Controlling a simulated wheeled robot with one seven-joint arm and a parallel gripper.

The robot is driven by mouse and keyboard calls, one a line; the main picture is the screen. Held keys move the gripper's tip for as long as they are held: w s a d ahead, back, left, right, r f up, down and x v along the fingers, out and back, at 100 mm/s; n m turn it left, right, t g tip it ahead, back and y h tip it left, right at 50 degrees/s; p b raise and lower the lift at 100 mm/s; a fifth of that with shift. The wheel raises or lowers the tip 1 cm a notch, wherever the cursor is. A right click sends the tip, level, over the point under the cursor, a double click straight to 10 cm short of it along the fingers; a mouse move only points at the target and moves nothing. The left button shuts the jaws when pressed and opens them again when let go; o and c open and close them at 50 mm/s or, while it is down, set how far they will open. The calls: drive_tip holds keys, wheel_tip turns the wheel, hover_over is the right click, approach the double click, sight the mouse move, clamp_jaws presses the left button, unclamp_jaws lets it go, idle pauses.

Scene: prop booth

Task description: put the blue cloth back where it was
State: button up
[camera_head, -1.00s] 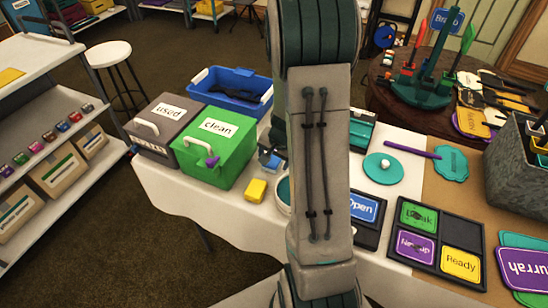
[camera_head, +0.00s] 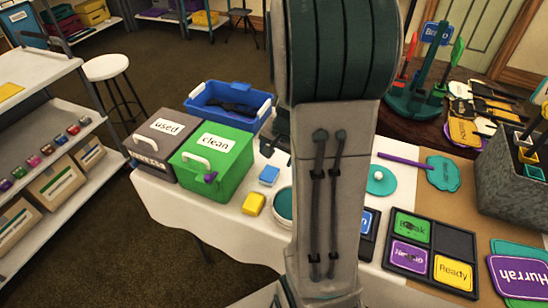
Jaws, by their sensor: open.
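The blue cloth (camera_head: 269,175) looks like a small folded block. It lies on the white-covered table, just right of the green "clean" box (camera_head: 213,165) and behind a yellow block (camera_head: 254,203) of similar size. My gripper (camera_head: 269,150) shows only as a dark part at the left edge of my arm, above and behind the blue cloth. It is open and appears apart from the cloth. My arm hides most of it, and the fingertips are hard to make out.
A grey "used" box (camera_head: 152,147) stands left of the green box, with a blue crate (camera_head: 229,104) behind them. A round teal-topped container (camera_head: 284,203) is right of the yellow block. A black sign tray (camera_head: 431,250) lies at the right. Bare tablecloth shows at the front left.

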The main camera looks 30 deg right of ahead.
drive_tip(key=s+a+r+n, duration=1)
drive_tip(key=s+a+r, duration=0.1)
drive_tip(key=s+a, duration=0.3)
drive_tip(key=shift+s+r+g, duration=0.2)
drive_tip(key=shift+s+g, duration=0.1)
drive_tip(key=shift+s, duration=0.05)
idle(0.4)
